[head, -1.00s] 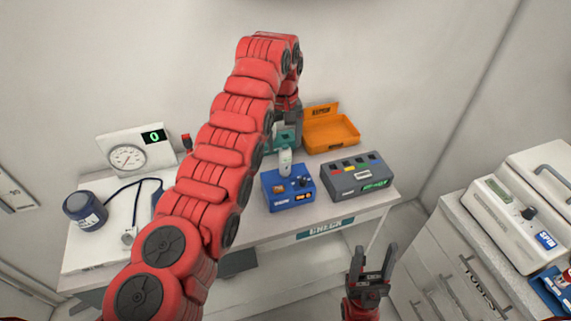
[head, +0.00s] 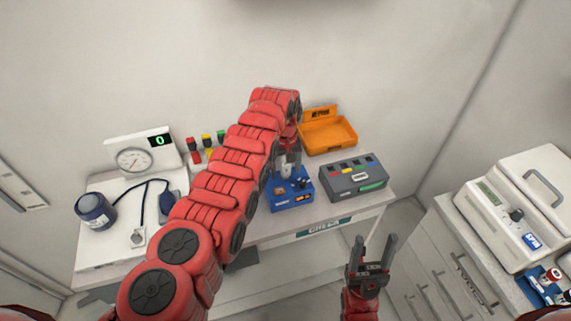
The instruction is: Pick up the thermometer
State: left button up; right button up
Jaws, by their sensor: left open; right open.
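A white upright piece, which looks like the thermometer (head: 287,170), stands at the blue box (head: 293,203) on the desk. My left arm reaches across the desk, and its gripper (head: 287,162) points down at this piece. The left gripper is open, with its fingers around or just in front of the piece; I cannot tell which. The arm and fingers hide part of it. My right gripper (head: 371,256) is open and empty, in front of the desk at the lower right.
A white machine (head: 515,210) stands on the drawer cabinet at right.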

pick_arm(q)
grip_shut()
dwell(0.4)
jog(key=shift+r, duration=0.1)
jog(key=shift+r+b, duration=0.4)
jog(key=shift+r, duration=0.65)
notch_tip(320, 180, up, 6)
jog(key=b, duration=0.3)
jog(key=shift+r, duration=0.7)
jog(key=shift+r+p, duration=0.4)
jog(key=shift+r, duration=1.1)
jog(key=shift+r+p, duration=0.95)
jog(key=shift+r, duration=0.3)
